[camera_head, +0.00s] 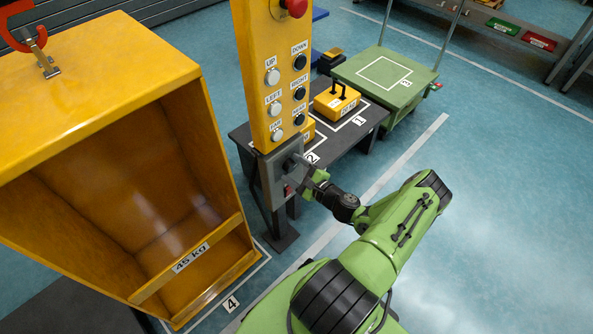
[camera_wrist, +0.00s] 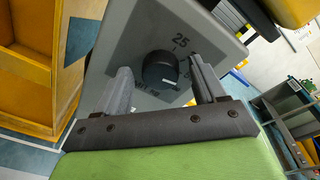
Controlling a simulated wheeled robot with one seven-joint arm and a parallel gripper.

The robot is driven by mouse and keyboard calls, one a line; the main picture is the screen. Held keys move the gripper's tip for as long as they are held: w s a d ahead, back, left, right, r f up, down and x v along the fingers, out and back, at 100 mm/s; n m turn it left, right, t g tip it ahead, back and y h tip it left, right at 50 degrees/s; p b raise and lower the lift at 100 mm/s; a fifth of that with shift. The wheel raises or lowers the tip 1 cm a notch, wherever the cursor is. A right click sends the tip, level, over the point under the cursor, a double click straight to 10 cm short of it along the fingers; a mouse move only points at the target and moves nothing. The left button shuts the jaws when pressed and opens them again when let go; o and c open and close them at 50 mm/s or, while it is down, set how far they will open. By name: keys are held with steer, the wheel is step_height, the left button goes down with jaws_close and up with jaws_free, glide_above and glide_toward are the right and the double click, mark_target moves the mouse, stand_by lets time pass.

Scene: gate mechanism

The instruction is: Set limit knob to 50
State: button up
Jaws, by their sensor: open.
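The limit knob (camera_wrist: 160,70) is a dark round knob on a grey panel (camera_wrist: 125,40), with the mark 25 above it in the wrist view. Other marks around the knob are partly covered or too small to read. My gripper (camera_wrist: 162,66) is open, with one finger on each side of the knob; I cannot tell whether either finger touches it. In the head view, my gripper (camera_head: 303,168) is at the front of the grey box (camera_head: 273,178) below the yellow control pendant (camera_head: 262,75). The knob is hidden there.
The pendant carries several buttons and a red stop knob (camera_head: 293,7). A large yellow bin (camera_head: 100,75) labelled 45 kg stands close on the left. A dark table (camera_head: 368,122) with yellow weights and a green cart (camera_head: 395,92) stand behind. Floor on the right is clear.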

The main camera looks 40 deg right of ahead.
steer(key=s+r+p, duration=0.1)
steer(key=s+p, duration=0.2)
steer(key=s, duration=1.2)
steer(key=shift+s+r, duration=0.35)
steer(key=shift+r, duration=0.05)
steer(key=w+a+r+n+g+y+p, duration=0.35)
steer(key=a+r+n+g, duration=0.35)
steer(key=r+n, duration=0.3)
steer(key=w+a+r+n+g+y+p, duration=0.2)
steer(key=w+a+r+n+g, duration=0.2)
steer(key=a+r+n+g, duration=0.45)
steer(key=s+a+r+n+t+h+p, duration=0.1)
steer(key=s+a+r+n, duration=0.2)
steer(key=r, duration=0.5)
steer(key=s+a+r+n+t+h+p, duration=0.2)
steer(key=s+a+r, duration=0.2)
steer(key=r, duration=0.4)
steer(key=s+a+r+n+t+h+p, duration=0.1)
steer(key=s+a+r+n+h, duration=0.1)
steer(key=s+r, duration=0.3)
step_height(320, 180, up, 4)
steer(key=shift+a+n+p, duration=0.35)
steer(key=shift+a+n, duration=0.3)
steer(key=shift+n, duration=0.2)
steer(key=shift+w+h, duration=0.1)
steer(key=shift+h, duration=0.15)
